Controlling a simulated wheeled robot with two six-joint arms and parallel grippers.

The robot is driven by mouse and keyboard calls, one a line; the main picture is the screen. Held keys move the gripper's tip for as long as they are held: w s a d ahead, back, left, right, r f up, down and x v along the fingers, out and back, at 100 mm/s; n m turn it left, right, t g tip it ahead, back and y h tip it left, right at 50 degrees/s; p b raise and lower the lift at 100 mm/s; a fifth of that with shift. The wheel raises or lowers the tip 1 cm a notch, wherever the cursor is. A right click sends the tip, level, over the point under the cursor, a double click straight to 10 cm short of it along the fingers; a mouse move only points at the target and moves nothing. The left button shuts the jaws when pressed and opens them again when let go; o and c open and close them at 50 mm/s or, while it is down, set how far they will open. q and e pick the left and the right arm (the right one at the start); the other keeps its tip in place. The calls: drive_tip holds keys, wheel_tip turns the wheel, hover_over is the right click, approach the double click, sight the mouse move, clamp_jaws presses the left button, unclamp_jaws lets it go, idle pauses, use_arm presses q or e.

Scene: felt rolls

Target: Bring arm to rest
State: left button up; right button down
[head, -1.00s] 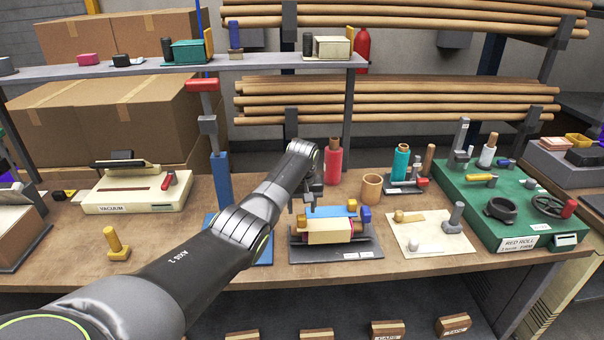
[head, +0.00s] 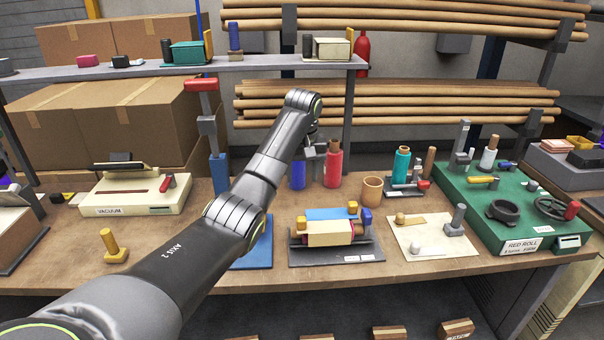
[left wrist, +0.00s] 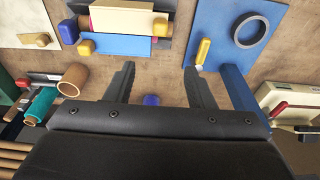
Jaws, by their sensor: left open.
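My left arm reaches in from the left, and its gripper (head: 314,150) hangs above the back half of the bench, partly hidden by the arm. In the left wrist view its two fingers (left wrist: 158,82) are wide apart, with nothing held between them. A blue roll (head: 298,175) stands upright below and beside the gripper, and its blue end (left wrist: 151,100) shows between the fingers. A red roll (head: 333,166) stands just right of it. A teal roll (head: 402,163) stands farther right. My right gripper is not seen.
A grey fixture plate (head: 335,258) holds a cream block with blue and yellow parts. A vacuum unit (head: 135,193) sits left, a green station (head: 520,215) right, and a tan cup (head: 372,188) near the rolls. A shelf (head: 250,64) crosses behind.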

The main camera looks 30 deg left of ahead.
use_arm(q)
drive_tip(key=shift+f, duration=0.1)
drive_tip(key=s+d+f+m, duration=0.1)
drive_tip(key=s+f+m, duration=0.1)
drive_tip(key=s+f, duration=0.85)
drive_tip(key=s+f+m, duration=0.2)
drive_tip(key=s+f, duration=0.5)
drive_tip(key=f, duration=0.6)
drive_tip(key=s+d+m+t, duration=0.2)
drive_tip(key=s, duration=2.8)
wheel_tip(320, 180, down, 25)
drive_tip(key=a+g, duration=0.1)
drive_tip(key=s+d+f+g, duration=0.1)
drive_tip(key=s+f, duration=1.3)
drive_tip(key=f, duration=0.2)
drive_tip(key=shift+s, duration=0.2)
